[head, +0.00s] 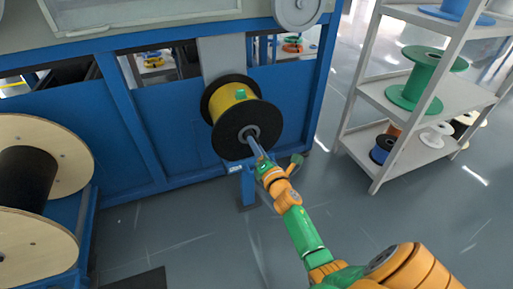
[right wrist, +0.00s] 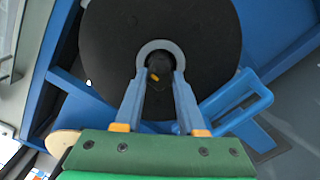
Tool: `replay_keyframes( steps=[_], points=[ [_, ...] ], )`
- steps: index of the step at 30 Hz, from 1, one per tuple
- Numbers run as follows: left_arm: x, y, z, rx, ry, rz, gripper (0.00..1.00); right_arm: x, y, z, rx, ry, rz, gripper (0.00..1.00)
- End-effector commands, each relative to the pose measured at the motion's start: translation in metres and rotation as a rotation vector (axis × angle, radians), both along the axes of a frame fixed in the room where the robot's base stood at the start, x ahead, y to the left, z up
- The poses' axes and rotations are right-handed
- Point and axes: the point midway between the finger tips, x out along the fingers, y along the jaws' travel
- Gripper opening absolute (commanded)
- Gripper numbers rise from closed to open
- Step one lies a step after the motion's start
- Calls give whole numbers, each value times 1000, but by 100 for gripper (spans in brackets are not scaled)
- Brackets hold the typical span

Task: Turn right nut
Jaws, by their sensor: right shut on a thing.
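The right nut, a grey ring (head: 250,131), sits at the centre of the black flange of a spool (head: 233,108) wound with yellow cable. It also shows in the right wrist view (right wrist: 159,44), around a dark hub with a small yellow mark. My right gripper (head: 249,138) reaches in from the lower right. In the right wrist view its two blue-grey fingers (right wrist: 160,75) stand on either side of the ring and are shut on it. My left gripper is not in view.
The spool is mounted on a blue machine frame (head: 170,135) with a blue support below. A large wooden-flanged reel (head: 60,150) stands at left. A grey shelf (head: 385,100) with several spools stands at right. Open grey floor (head: 180,240) lies in front.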

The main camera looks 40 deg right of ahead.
Motion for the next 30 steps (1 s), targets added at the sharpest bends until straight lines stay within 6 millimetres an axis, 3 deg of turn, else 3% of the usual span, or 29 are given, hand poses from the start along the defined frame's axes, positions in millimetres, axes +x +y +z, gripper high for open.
replay_keyframes(
  steps=[18, 19, 21, 30],
  points=[
    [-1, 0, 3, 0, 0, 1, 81, 0, 1, -1, -33, 11, 2, 0],
    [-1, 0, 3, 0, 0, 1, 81, 0, 1, -1, -33, 11, 2, 47],
    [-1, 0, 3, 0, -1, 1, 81, 0, 1, -1, -33, 10, 1, 66],
    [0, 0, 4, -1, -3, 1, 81, -1, 1, 0, -32, 8, 1, 69]
  ],
)
